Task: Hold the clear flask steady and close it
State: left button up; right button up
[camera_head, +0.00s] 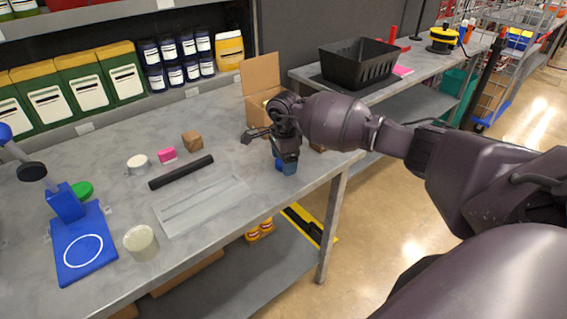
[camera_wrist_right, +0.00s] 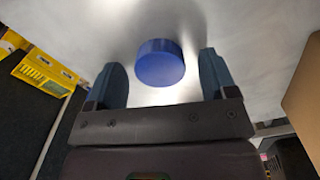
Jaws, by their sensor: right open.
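A pale, see-through round vessel (camera_head: 141,242), likely the clear flask, stands near the front edge of the table, beside the blue base plate. A blue round cap (camera_wrist_right: 160,64) lies on the grey tabletop near its right end. My right gripper (camera_head: 287,167) is low over that end of the table. In the right wrist view its two blue-grey fingers (camera_wrist_right: 162,78) are open, one on each side of the cap with a gap to each. In the head view the gripper mostly hides the cap. My left gripper is not in view.
A blue stand (camera_head: 83,240) with a white ring is at the left. An open cardboard box (camera_head: 260,75) stands behind my right gripper.

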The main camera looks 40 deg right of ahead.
dwell(0.3)
jog(key=c, duration=1)
notch_tip(320, 180, up, 20)
dwell(0.4)
